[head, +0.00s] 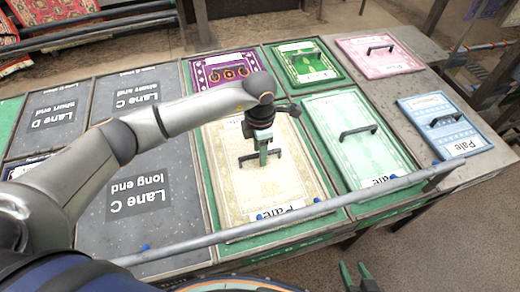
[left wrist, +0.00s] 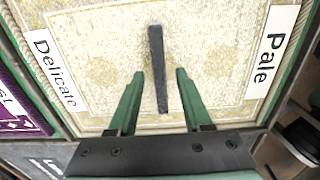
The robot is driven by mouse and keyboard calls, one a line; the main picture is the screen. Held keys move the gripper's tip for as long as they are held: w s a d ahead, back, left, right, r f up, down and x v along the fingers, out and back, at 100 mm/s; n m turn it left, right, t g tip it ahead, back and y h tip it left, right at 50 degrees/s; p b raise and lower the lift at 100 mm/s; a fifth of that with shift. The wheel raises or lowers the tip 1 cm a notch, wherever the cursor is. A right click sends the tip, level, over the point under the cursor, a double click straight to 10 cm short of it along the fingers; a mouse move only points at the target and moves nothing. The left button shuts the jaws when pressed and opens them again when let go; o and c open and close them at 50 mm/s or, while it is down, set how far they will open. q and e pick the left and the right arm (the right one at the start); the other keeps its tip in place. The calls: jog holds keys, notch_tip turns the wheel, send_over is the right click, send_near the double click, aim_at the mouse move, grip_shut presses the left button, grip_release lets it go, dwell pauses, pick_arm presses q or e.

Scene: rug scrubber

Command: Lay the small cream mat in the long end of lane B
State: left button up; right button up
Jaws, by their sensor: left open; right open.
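The cream mat (head: 285,187) has a patterned face, a dark bar handle (head: 247,158) and "Pale" and "Delicate" labels. It lies in the long compartment to the right of the one marked Lane C long end; the front lettering is too faint to read surely. My left gripper (head: 263,160) is over the handle, pointing down. In the left wrist view, its green fingers (left wrist: 160,73) are open, one each side of the handle (left wrist: 158,60), with gaps showing. My right gripper (head: 357,270) is open and empty at the bottom edge, away from the mats.
A purple mat (head: 210,78) and dark green mat (head: 315,72) lie behind. A light green mat (head: 340,110) lies to the right, with pink (head: 375,65) and blue (head: 430,105) mats beyond. Lane C long end (head: 170,200) is bare. A grey rail (head: 330,205) runs along the front.

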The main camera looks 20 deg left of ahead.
pick_arm(q)
notch_tip(320, 180, up, 12)
jog(key=b, duration=0.1)
jog(key=shift+r, duration=0.2)
dwell(1.4)
